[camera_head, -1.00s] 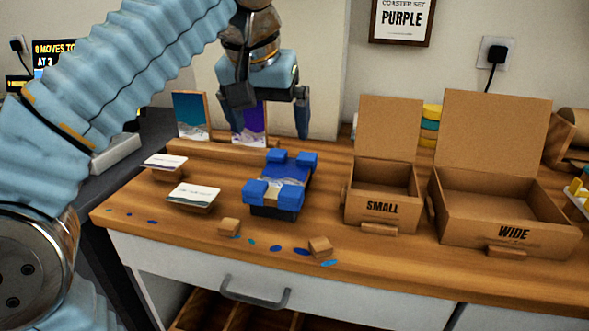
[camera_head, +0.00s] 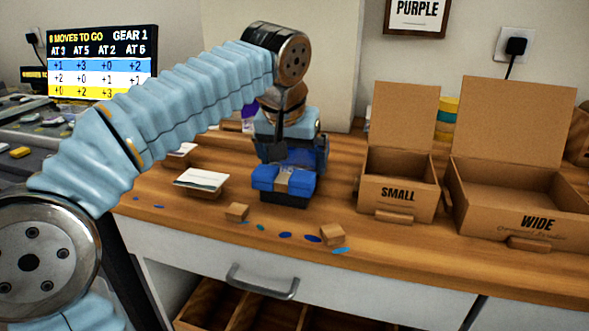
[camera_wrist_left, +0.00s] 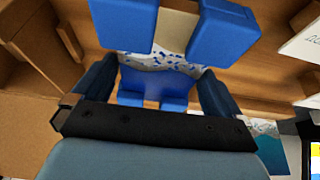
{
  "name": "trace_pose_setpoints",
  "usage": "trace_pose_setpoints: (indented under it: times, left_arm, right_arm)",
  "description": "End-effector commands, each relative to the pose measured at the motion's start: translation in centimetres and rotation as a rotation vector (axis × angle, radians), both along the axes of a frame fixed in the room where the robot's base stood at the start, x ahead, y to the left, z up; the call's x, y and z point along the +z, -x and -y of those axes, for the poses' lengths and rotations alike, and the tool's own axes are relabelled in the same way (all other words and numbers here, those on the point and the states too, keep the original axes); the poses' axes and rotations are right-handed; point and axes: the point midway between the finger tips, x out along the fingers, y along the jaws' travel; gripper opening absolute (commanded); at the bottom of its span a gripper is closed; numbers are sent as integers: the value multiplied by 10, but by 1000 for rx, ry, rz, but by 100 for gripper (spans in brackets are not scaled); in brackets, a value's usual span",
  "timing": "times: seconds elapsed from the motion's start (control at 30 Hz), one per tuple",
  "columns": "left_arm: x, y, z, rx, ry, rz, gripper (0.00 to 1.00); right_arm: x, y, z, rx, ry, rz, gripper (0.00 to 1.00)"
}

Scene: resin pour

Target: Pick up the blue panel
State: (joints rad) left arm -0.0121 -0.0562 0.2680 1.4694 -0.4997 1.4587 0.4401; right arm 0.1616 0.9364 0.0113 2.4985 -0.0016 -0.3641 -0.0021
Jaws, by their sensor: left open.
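The blue panel (camera_wrist_left: 160,62), with a white and blue speckled pattern, lies in a dark holder (camera_head: 284,200) with blue corner blocks (camera_head: 283,181) on the wooden counter. In the head view it is mostly hidden behind the blocks and my gripper. My left gripper (camera_head: 292,155) is low over the far part of the holder, pointing down. In the left wrist view its open fingers (camera_wrist_left: 157,88) stand on either side of the panel and the lower blocks. I cannot tell whether they touch. My right gripper is not in view.
An open SMALL box (camera_head: 398,195) and an open WIDE box (camera_head: 510,215) stand to the right. White cards (camera_head: 202,179) lie left of the holder. Small wooden blocks (camera_head: 237,212) and coloured chips (camera_head: 285,235) lie near the front edge. A purple panel (camera_head: 249,112) shows behind my arm.

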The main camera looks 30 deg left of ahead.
Motion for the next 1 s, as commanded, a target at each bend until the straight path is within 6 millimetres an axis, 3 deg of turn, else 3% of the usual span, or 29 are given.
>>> trace_pose_setpoints:
  times: [0.13, 0.37, 0.67, 0.93, 1.0]
  left_arm:
    - [1, 0, 0, 0, 0, 0, 100]
    - [1, 0, 0, 0, 0, 1, 67]
    - [5, 0, 0, 0, 0, 3, 66]
    - [37, 0, 1, -2, 2, 3, 66]
    - [45, 8, 5, -3, 1, 4, 66]
  right_arm:
    - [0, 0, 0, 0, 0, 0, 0]
    - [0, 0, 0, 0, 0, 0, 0]
    - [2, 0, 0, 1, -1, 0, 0]
    - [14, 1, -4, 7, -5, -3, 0]
    - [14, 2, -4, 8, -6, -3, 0]
